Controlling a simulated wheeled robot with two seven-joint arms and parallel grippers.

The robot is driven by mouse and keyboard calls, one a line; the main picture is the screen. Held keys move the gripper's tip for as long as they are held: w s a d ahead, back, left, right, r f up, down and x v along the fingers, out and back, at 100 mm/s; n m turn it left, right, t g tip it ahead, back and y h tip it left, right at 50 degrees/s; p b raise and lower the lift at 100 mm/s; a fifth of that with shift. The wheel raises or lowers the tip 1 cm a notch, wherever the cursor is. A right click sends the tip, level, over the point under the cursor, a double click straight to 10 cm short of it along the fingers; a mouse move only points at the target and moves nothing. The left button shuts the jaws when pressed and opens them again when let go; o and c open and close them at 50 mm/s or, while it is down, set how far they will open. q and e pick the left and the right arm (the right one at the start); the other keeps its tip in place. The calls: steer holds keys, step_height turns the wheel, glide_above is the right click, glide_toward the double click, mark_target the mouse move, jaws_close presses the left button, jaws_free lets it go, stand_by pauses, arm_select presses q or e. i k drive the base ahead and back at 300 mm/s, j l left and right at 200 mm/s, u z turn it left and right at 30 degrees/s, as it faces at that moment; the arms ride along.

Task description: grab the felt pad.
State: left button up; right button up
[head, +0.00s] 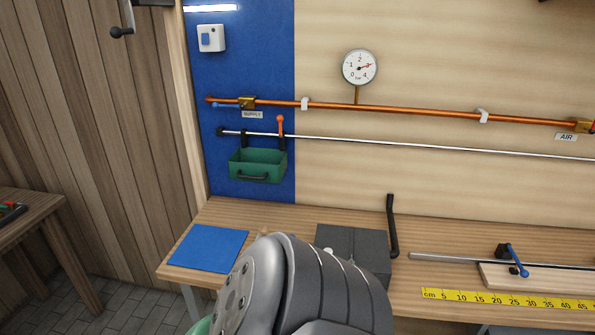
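A flat blue square, which looks like the felt pad (208,248), lies on the left end of the wooden workbench (320,212). Its lower right corner is close to the grey arm link of mine that rises from the bottom middle of the head view. Neither of my grippers shows in this view, so I cannot see how they stand relative to the pad.
A dark grey block (352,242) stands right of my arm, with a black crank handle (391,225) beside it. A metal rod, a blue-levered clamp (517,260) and a yellow ruler (505,299) lie further right. A green bin (258,164) hangs above the bench.

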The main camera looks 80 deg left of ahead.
mark_target(263, 229)
steer(key=u, duration=3)
